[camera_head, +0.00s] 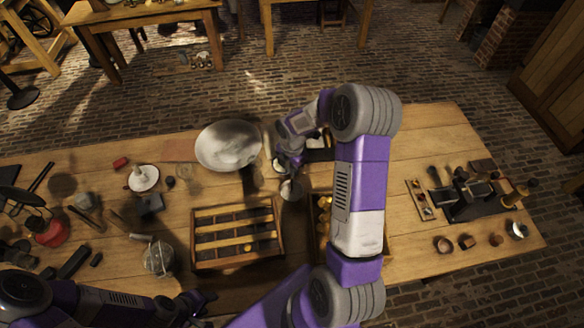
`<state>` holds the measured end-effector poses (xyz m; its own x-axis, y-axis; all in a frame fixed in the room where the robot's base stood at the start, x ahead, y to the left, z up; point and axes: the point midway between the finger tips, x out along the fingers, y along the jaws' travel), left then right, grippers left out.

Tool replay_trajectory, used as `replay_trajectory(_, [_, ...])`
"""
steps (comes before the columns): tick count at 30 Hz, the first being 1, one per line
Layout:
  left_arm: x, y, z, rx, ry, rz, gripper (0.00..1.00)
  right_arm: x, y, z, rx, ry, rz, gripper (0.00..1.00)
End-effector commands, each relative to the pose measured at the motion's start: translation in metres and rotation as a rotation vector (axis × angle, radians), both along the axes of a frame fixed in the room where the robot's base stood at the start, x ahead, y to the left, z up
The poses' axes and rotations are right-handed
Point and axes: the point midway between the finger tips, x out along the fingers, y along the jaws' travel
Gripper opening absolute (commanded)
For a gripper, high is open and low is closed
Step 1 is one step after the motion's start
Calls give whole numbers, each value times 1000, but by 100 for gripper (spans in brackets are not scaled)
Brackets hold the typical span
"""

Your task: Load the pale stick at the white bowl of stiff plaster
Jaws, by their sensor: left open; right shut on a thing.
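A wide, pale grey-white bowl (226,146) stands at the back of the bench, left of my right gripper. A smaller white dish (143,180) with a pale lump or knob in it sits further left; I cannot tell which of the two holds plaster. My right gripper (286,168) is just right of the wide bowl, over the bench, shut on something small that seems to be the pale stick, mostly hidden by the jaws. A small grey round thing (291,191) shows just below it. My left gripper (202,299) is low at the front edge, open and apart from the bowls.
A wooden compartment tray (236,205) stands at mid-bench, with a second box (320,228) partly behind my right arm. A glass jar (159,258) is left of the tray. Dark tools and a red thing (51,233) crowd the left end. Small items fill the right end.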

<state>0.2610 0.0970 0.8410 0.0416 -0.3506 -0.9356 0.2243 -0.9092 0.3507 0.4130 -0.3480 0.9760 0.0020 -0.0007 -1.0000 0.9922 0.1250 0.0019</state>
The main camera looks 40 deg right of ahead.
Motion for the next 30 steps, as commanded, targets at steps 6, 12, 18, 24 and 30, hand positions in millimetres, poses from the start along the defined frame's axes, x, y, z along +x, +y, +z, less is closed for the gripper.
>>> replay_trajectory(6, [0,0,4,0,0,0,46,-1,0,4,2,3,0,0])
replay_trajectory(12, [0,0,18,0,0,0,46,-1,0,21,1,2,0,0])
replay_trajectory(18, [0,0,31,0,0,0,46,-1,0,37,0,1,-1,0])
replay_trajectory(24, [0,0,44,0,0,0,46,0,0,53,1,1,0,0])
replay_trajectory(30, [0,0,57,0,0,0,46,0,0,68,1,1,0,0])
